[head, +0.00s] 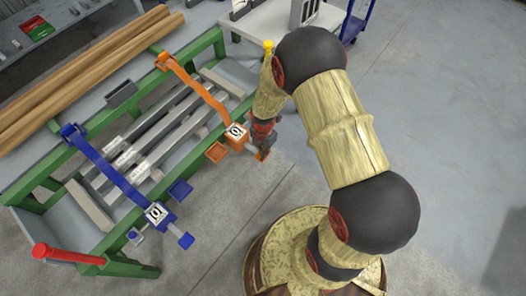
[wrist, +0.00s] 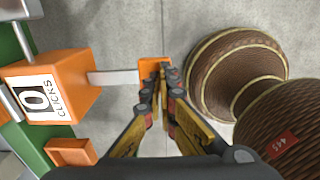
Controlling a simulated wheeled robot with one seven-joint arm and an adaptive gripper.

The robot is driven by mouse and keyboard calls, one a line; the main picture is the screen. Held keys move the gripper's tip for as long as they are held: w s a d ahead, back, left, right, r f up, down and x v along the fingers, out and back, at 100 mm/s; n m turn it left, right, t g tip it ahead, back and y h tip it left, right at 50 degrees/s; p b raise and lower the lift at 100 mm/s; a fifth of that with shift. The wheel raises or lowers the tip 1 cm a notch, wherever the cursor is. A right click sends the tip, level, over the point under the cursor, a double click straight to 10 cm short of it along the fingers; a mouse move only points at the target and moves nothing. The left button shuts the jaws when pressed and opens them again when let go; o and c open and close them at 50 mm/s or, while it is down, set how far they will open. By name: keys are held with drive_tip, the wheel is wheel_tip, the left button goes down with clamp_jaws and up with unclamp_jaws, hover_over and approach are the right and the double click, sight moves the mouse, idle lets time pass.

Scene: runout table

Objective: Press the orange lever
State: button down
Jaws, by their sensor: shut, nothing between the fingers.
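The orange lever is a pale metal bar with an orange end pad (wrist: 150,66), sticking out from an orange box (wrist: 60,84) whose label reads "0 CLICKS". In the head view the orange box (head: 237,138) sits on the front rail of the green table, and the lever's orange end (head: 262,156) shows beside my gripper (head: 262,146). In the wrist view my gripper (wrist: 164,80) is shut and empty, its fingertips at the lever's end pad and partly covering it. I cannot tell whether they touch it.
A blue box (head: 156,213) with a blue lever (head: 186,241) sits further along the green table (head: 128,236). A red handle (head: 66,256) sticks out at the near corner. Wooden beams (head: 95,70) and metal bars lie on the table. The floor right of the table is open.

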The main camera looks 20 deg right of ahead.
drive_tip(key=shift+s+f, duration=0.1)
drive_tip(key=shift+f, duration=0.05)
drive_tip(key=shift+s+d+f, duration=0.1)
drive_tip(key=shift+f, duration=0.65)
drive_tip(key=shift+s+d+f, duration=0.1)
drive_tip(key=shift+f, duration=0.65)
drive_tip(key=shift+w+a+f, duration=0.15)
drive_tip(key=shift+f, duration=1.3)
